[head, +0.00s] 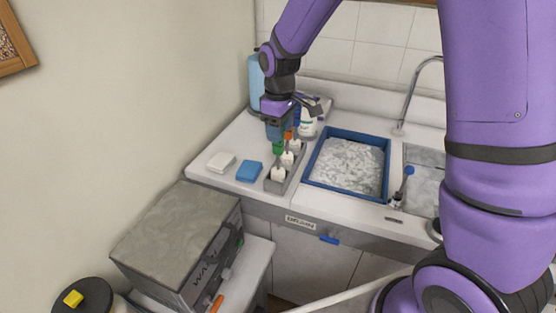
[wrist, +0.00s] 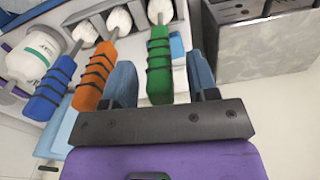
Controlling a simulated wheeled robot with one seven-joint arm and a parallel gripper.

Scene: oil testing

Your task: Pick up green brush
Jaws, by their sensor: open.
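The green brush (head: 278,149) stands upright, its white head low in a grey holder (head: 275,186) on the counter. My gripper (head: 279,132) is directly above it, pointing down. In the wrist view the green handle (wrist: 160,65) lies between the two blue fingers of my open gripper (wrist: 162,80). A gap shows on each side, wider on the right, so the fingers do not appear to grip it. An orange brush (wrist: 95,75) and a blue brush (wrist: 50,90) stand in a row beside it.
A white bottle (head: 308,125) stands behind the holder. A blue sponge (head: 249,171) and a white sponge (head: 220,162) lie to its left. A blue-rimmed basin (head: 318,184) is close on the right. A grey machine (head: 180,235) stands in front.

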